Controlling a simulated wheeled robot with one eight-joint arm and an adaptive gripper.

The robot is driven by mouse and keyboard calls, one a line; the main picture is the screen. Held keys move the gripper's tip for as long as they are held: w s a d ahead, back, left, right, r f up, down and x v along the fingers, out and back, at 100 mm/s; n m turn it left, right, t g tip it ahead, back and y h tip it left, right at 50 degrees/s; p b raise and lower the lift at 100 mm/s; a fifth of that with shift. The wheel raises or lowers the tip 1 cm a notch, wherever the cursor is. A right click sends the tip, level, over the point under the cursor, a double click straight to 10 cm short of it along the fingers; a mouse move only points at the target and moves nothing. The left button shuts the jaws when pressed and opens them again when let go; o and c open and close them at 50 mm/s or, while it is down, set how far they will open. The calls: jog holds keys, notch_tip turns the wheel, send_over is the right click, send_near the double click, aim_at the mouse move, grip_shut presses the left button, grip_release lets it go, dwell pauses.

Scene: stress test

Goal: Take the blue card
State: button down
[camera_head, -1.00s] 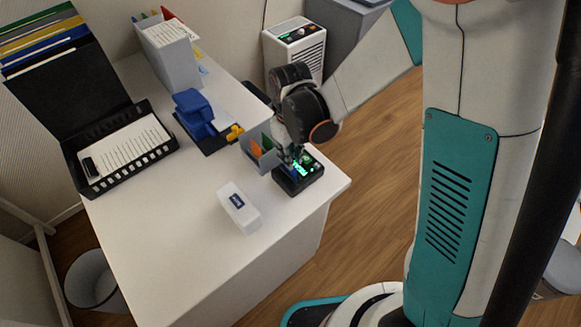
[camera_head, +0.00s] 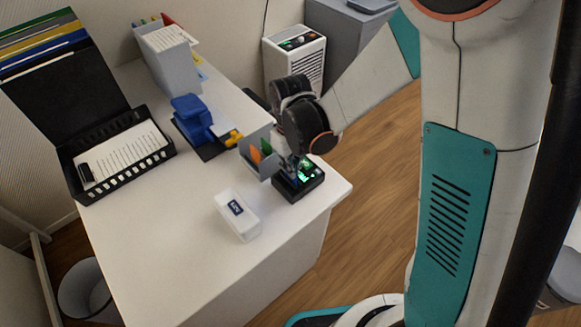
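My gripper (camera_head: 296,163) points down at the right end of the white desk, over a black device (camera_head: 299,187) with a lit green display. Its fingers are small and dark here, and I cannot tell whether they are open or shut, or touching the device. A grey holder (camera_head: 256,163) with an orange card (camera_head: 255,155) and a green card (camera_head: 267,147) stands just left of the gripper. I cannot make out a blue card for certain; the gripper covers part of the device and the space beside the holder.
A white open box (camera_head: 240,222) with a dark blue label stands in front of the device. A blue object (camera_head: 192,117) on a black pad, a black paper tray (camera_head: 128,172) and a grey file box (camera_head: 172,65) stand farther left and back. The front of the desk (camera_head: 180,265) is clear.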

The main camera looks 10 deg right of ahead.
jog(key=shift+r+p, duration=1.55)
jog(key=shift+r, duration=0.85)
notch_tip(320, 180, up, 5)
jog(key=p, duration=0.3)
